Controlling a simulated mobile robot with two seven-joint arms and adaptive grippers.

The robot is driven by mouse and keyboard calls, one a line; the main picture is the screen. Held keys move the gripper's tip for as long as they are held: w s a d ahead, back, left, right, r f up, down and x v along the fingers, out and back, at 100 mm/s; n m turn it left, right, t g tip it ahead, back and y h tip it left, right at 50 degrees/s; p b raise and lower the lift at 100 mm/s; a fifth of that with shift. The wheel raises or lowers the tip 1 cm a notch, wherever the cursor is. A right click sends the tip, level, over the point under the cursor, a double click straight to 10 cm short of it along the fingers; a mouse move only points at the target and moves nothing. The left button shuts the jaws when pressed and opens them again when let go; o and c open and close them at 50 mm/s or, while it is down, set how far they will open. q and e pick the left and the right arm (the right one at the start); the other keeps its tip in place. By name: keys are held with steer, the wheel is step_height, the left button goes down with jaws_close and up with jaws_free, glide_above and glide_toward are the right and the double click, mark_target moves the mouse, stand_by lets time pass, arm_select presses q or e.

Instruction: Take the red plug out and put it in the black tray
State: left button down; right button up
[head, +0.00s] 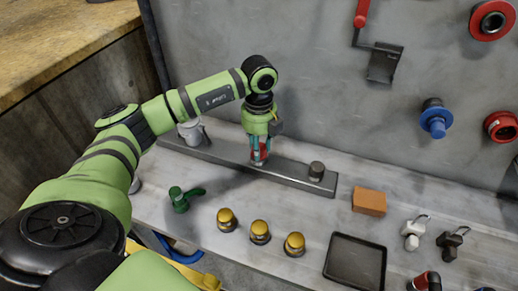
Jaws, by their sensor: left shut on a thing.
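My left gripper (259,159) points down over the long dark grey bar on the bench. Its fingers are shut on the red plug (261,149), a small red piece partly hidden between them. The plug is at the bar; I cannot tell whether its lower end is seated in it or just above. The black tray (331,273), square with a low rim, lies empty at the front of the bench, to the right of the gripper. My right gripper is not in view.
The grey bar (290,178) carries a grey cylinder (316,170). Brass knobs (259,231), a green valve handle (184,198) and an orange block (369,202) stand nearby. Padlocks (413,234) sit right of the tray. Red and blue fittings (434,121) project from the back wall.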

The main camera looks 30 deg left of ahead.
arm_select(q)
steer(key=shift+f+n, duration=0.1)
steer(key=shift+n, duration=0.4)
steer(key=c, duration=0.7)
jaws_free()
steer(key=shift+c, duration=0.2)
steer(key=shift+c, duration=0.4)
